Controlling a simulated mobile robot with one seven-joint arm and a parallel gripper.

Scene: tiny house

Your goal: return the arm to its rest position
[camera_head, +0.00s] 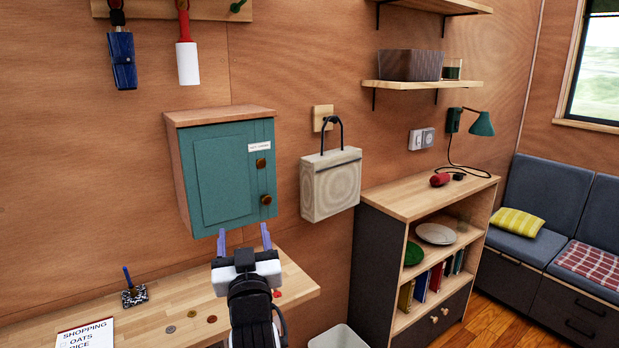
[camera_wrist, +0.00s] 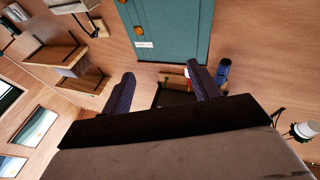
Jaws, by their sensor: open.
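My gripper (camera_head: 244,240) is in the lower middle of the head view, with its two bluish fingers pointing up and apart. It is open with nothing between the fingers. It is in front of the wooden counter (camera_head: 190,306) and just below the teal cabinet (camera_head: 222,172), whose door looks shut. In the wrist view the open gripper (camera_wrist: 163,92) shows its two dark fingers, and the cabinet (camera_wrist: 175,28) appears at the top. I cannot tell whether any finger touches the cabinet.
On the counter are a shopping list (camera_head: 88,335), a small pen holder (camera_head: 134,294) and several small round pieces. A beige bag (camera_head: 330,184) hangs on the wall. A bookshelf (camera_head: 415,200) stands at right, with a white bin (camera_head: 338,338) near its foot. A wall shelf (camera_head: 430,84) is above.

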